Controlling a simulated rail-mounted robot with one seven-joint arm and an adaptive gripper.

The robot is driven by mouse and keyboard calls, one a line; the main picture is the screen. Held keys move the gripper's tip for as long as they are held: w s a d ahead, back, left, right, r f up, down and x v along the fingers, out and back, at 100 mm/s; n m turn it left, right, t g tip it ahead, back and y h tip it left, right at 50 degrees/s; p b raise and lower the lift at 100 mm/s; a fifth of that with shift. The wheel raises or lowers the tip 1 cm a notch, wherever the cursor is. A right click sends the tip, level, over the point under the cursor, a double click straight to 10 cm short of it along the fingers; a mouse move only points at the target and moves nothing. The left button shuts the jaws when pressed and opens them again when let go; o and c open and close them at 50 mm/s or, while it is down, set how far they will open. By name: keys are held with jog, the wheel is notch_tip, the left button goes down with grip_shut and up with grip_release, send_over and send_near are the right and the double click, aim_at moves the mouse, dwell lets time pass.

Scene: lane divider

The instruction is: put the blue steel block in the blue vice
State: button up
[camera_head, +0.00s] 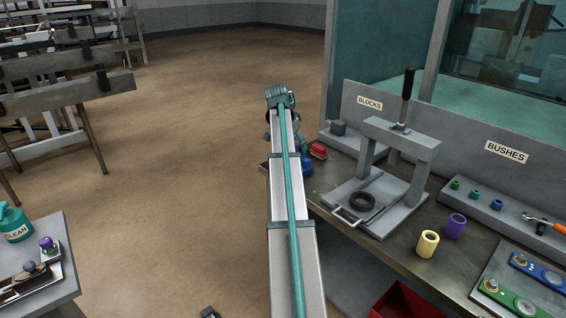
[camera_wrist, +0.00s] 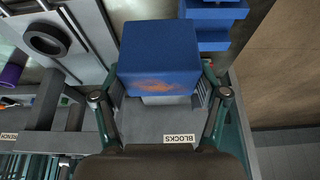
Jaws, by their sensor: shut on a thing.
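The blue steel block (camera_wrist: 160,50) is between the fingers of my gripper (camera_wrist: 161,88) in the wrist view, with a rusty orange smear on its near face. My gripper is shut on it. The blue vice (camera_wrist: 212,22) is just to the block's upper right in that view, cut off by the top edge. In the head view the blue vice (camera_head: 306,164) shows only partly beside my arm, on the bench's left end. My arm hides the held block there. I cannot see the vice's jaw gap clearly.
On the bench, a red object (camera_head: 318,151) lies near the vice. A dark block (camera_head: 338,128) sits on the BLOCKS shelf. Open floor lies left.

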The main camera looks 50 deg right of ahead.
jog(key=shift+w+d+f+p, duration=0.85)
jog(key=shift+w+d+f, duration=0.65)
jog(key=shift+f, duration=0.55)
jog(key=shift+w+d+f+p, duration=0.85)
jog(key=shift+w+d+f, duration=0.45)
jog(key=shift+d+f, duration=0.6)
jog(key=shift+w+d+f+p, duration=0.85)
jog(key=shift+w+d+f, duration=0.6)
jog(key=shift+f, duration=0.75)
jog(key=shift+f, duration=0.1)
jog(key=o, duration=1.7)
